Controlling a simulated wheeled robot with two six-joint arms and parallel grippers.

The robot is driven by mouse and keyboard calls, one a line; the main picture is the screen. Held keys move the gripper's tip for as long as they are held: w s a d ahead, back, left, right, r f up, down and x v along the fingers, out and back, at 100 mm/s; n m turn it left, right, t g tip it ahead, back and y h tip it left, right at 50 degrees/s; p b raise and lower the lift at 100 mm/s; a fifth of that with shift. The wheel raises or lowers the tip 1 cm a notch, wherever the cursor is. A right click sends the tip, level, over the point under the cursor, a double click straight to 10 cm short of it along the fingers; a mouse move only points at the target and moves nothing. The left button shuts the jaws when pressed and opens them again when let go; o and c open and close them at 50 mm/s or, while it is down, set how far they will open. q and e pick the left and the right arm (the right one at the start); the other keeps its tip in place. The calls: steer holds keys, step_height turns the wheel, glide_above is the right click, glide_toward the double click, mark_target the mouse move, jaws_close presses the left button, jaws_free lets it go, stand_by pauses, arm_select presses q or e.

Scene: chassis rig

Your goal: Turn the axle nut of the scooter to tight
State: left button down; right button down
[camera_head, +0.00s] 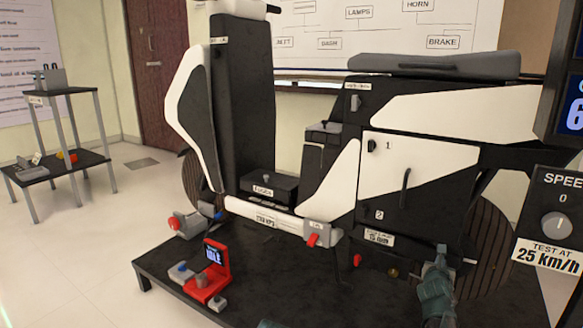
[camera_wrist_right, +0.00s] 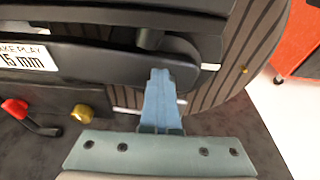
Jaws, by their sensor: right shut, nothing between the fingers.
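The black and white scooter (camera_head: 440,108) stands on a dark platform in the head view. My right gripper (camera_head: 441,252) is at its rear wheel (camera_head: 490,245). In the right wrist view my right gripper (camera_wrist_right: 160,76) is shut and empty, its fingertips over the dark swingarm end (camera_wrist_right: 185,60) beside a slot. I cannot make out the axle nut; the fingers may hide it. A label reading 15 mm (camera_head: 379,238) is on the scooter left of the gripper. Only a teal sliver, likely my left gripper, shows at the head view's bottom edge; its fingers are hidden.
A red stand with a small display (camera_head: 216,262) and grey parts sit on the platform (camera_head: 165,268). A red-tipped lever (camera_wrist_right: 17,110) and a brass knob (camera_wrist_right: 82,113) are left of the right fingers. A speed dial panel (camera_head: 557,222) stands at the right.

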steer(key=shift+s+d, duration=0.2)
steer(key=shift+d, duration=0.1)
steer(key=shift+s+d+f, duration=0.1)
steer(key=shift+s+d, duration=0.25)
steer(key=shift+d, duration=0.25)
steer(key=shift+d, duration=0.1)
steer(key=shift+s+d+r+p, duration=0.1)
steer(key=shift+r+p, duration=0.25)
stand_by(0.3)
steer(key=s+a, duration=0.3)
steer(key=s, duration=0.2)
steer(key=shift+a, duration=0.2)
